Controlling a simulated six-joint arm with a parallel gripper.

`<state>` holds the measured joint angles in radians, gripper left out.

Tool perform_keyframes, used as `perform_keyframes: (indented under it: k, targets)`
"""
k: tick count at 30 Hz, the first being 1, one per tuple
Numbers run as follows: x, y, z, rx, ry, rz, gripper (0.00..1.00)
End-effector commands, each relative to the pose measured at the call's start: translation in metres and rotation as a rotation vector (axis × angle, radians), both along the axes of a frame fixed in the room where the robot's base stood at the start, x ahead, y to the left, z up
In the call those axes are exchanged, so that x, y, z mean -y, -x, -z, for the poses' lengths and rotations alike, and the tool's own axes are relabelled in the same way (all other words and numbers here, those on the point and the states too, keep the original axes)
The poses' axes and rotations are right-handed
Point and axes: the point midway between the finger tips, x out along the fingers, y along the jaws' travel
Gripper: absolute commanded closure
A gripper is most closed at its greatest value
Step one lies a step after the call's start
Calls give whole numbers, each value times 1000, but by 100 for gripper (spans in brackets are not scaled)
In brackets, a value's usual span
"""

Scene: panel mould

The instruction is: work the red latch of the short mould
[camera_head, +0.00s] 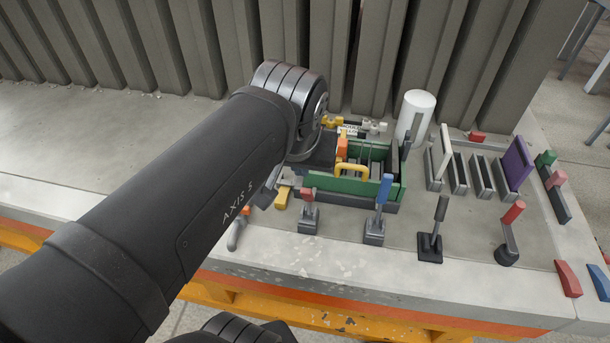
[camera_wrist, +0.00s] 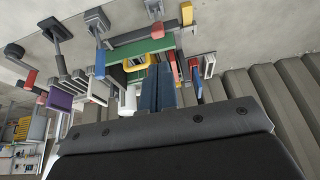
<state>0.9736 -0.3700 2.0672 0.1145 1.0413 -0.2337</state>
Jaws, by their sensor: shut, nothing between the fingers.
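My gripper shows in the wrist view as two dark blue-grey fingers (camera_wrist: 165,78), together and empty, pointing towards the green-walled mould. In the head view my arm hides the gripper. The green-walled mould (camera_head: 345,187) stands in the middle of the bench, with a yellow handle (camera_head: 350,170) and an orange block (camera_head: 342,147) inside it. A red-tipped lever (camera_head: 308,195) stands upright at its front left; a red tip also shows in the wrist view (camera_wrist: 158,30). Another red-handled lever (camera_head: 512,213) leans at the front right. I cannot tell which one is the short mould's latch.
A blue-tipped lever (camera_head: 383,190) and a black lever (camera_head: 438,210) stand along the front. A white cylinder (camera_head: 414,117) stands behind. A purple panel (camera_head: 516,164) and several grey slabs stand to the right. Tall grey panels line the back. The bench's left part is clear.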

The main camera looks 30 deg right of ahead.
Motion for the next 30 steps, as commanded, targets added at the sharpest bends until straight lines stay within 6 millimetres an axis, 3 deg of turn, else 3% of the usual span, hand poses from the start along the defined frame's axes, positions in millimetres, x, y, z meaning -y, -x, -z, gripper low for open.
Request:
perform_keyframes:
  k: [8,18,24,30]
  targets:
    - [40,-39,-9,-174,-197,-16,100]
    - [85,-87,-2,-401,-402,-10,100]
    - [101,-106,6,-500,-476,0,100]
    - [105,-112,11,-532,-499,4,100]
